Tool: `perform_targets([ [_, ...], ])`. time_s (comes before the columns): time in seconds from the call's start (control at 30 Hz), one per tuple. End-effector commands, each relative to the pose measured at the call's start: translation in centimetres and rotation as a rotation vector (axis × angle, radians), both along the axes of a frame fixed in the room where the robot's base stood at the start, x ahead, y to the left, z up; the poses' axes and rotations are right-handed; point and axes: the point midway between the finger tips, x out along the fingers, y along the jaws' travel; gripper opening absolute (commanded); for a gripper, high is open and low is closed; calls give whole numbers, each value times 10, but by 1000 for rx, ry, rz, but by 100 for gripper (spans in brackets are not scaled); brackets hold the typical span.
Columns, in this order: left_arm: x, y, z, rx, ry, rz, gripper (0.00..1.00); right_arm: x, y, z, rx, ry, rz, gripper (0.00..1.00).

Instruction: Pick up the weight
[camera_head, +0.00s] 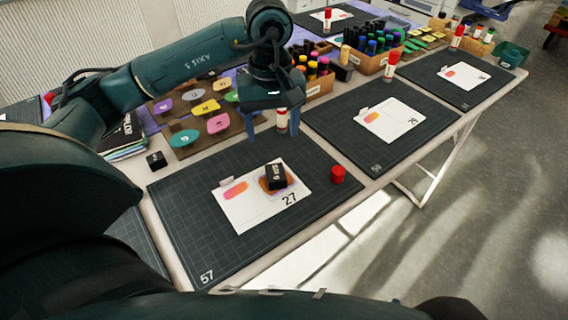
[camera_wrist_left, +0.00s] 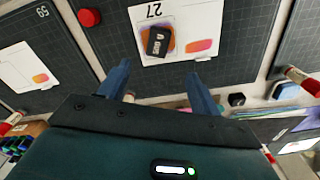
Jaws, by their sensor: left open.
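The black weight (camera_head: 276,177), with white lettering, sits on a small stack of paper pieces on the white card (camera_head: 240,212) marked 27. In the left wrist view the weight (camera_wrist_left: 156,41) lies ahead of the fingertips, roughly centred between them. My left gripper (camera_head: 273,128) points down with its blue fingers apart, above the far edge of the mat and behind the weight. It is open and holds nothing; its fingers (camera_wrist_left: 158,76) also show in the left wrist view. My right gripper is not in view.
The card lies on a dark cutting mat (camera_head: 200,245). A red cap (camera_head: 338,174) stands right of the weight. A glue stick (camera_head: 282,122) stands by the left fingers. Another black block (camera_head: 156,160) is at left. Boards with coloured pieces (camera_head: 205,108) and marker holders (camera_head: 318,88) lie behind.

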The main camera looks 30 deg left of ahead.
Motion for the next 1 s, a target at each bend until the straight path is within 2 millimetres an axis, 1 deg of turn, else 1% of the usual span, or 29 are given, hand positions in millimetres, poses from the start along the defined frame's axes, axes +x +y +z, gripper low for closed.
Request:
perform_targets([
  [0.3, -1, 0, -58, 0, 8, 1, 64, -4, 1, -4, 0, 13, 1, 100],
  [0.4, 0, 0, -70, 0, 6, 1, 64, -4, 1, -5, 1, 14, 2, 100],
  [0.57, 1, -1, -79, -2, 4, 1, 64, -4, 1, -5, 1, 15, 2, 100],
  [0.67, 2, -1, -91, -3, 7, 1, 64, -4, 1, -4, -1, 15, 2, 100],
  [0.8, 6, -1, -113, -3, 6, 2, 64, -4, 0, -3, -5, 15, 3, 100],
  [0.9, 7, -1, -124, -3, 4, 1, 64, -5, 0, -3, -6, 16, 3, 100],
  [1.0, 7, -1, -128, -1, 3, 1, 64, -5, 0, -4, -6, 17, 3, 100],
])
